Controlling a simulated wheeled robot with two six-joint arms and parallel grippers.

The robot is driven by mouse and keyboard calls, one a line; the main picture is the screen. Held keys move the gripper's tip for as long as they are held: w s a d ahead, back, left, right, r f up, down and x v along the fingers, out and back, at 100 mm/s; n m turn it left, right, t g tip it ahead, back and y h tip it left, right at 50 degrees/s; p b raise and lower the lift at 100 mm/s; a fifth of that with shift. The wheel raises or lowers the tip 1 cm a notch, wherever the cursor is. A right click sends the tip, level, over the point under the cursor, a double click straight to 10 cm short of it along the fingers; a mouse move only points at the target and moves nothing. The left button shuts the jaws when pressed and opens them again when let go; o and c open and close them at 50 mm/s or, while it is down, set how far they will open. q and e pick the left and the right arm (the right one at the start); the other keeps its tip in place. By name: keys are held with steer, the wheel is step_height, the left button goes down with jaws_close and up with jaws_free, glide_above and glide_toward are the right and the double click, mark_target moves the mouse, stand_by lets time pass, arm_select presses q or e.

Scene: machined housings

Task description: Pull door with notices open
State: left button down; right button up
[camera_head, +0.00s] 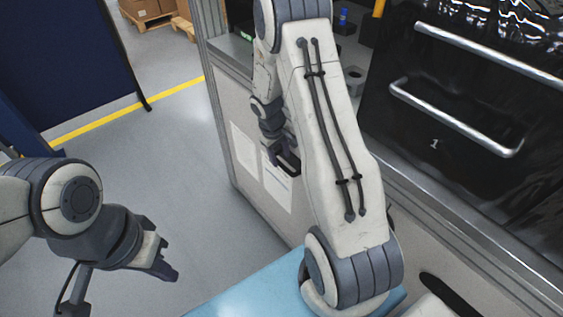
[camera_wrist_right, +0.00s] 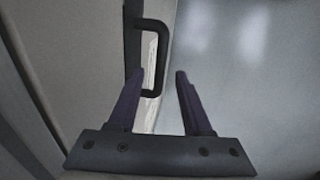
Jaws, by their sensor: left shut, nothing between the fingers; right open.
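The door with notices (camera_head: 234,178) is a pale panel low on the machine housing, with two white sheets (camera_head: 277,188) on it. It appears closed. My right gripper (camera_head: 287,163) is in front of it, near the sheets. In the right wrist view, my right gripper (camera_wrist_right: 156,75) is open. A black bar handle (camera_wrist_right: 161,52) on the door (camera_wrist_right: 85,50) lies ahead, its near end around the gap between the fingertips; I cannot tell whether they touch. My right arm hides part of the door in the head view. My left gripper (camera_head: 168,268) is shut and empty over the floor.
A black machine front (camera_head: 440,120) with metal bar handles stands at right, above the door's level. A light-blue surface (camera_head: 245,295) is at the bottom. Open grey floor (camera_head: 180,150) lies left of the door. A dark blue partition (camera_head: 65,60) stands further left.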

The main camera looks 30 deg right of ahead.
mark_target(282, 165)
steer(key=shift+d+f, duration=0.15)
steer(key=shift+f, duration=0.7)
steer(key=shift+d+f, duration=0.1)
steer(key=shift+f, duration=0.7)
jaws_close()
